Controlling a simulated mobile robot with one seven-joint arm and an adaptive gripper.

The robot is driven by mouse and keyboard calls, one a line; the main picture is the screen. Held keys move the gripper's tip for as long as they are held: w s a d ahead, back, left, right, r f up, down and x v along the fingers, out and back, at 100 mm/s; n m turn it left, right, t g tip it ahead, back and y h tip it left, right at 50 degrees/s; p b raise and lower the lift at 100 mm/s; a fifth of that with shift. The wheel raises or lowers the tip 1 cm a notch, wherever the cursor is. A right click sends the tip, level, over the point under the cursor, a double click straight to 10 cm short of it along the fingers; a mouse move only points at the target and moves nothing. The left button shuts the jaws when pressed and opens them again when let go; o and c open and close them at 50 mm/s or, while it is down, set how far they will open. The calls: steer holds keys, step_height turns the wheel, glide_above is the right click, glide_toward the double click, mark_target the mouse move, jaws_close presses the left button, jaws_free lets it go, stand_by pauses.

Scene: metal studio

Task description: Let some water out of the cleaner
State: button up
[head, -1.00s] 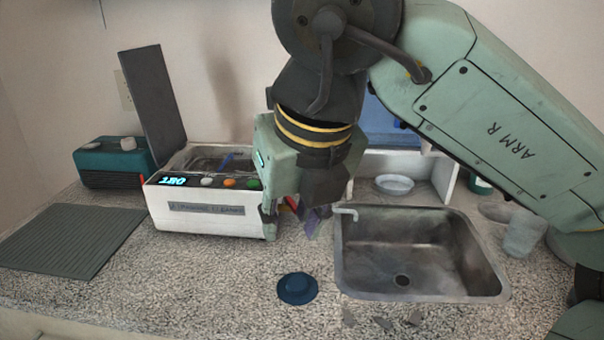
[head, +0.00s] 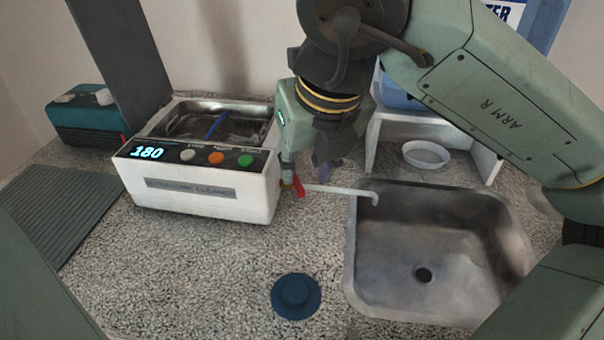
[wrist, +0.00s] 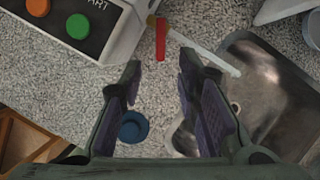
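The white ultrasonic cleaner (head: 205,205) stands on the counter with its lid up, its display reading 180. A blue object (head: 216,126) lies in its open metal tank. On its right side is a drain valve with a red handle (head: 298,186), also in the wrist view (wrist: 161,40). A pale spout pipe (head: 340,190) runs from the valve to the sink's (head: 354,270) left rim, its end over the basin. The handle sits at an angle to the pipe. My gripper (wrist: 160,66) is open and empty, its fingertips short of the red handle in the wrist view. No flow is visible.
A dark blue round stopper (head: 296,296) lies on the counter in front. A white dish (head: 426,154) is on the right, by a white stand (head: 487,165) under a blue water container (head: 398,96). A grey ribbed mat (head: 70,220) and teal box (head: 88,118) are left.

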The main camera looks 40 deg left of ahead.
mark_target(299, 187)
steer(key=x, duration=0.5)
steer(key=shift+a+f+p, duration=0.1)
steer(key=shift+p, duration=0.2)
steer(key=shift+c, duration=0.6)
jaws_close()
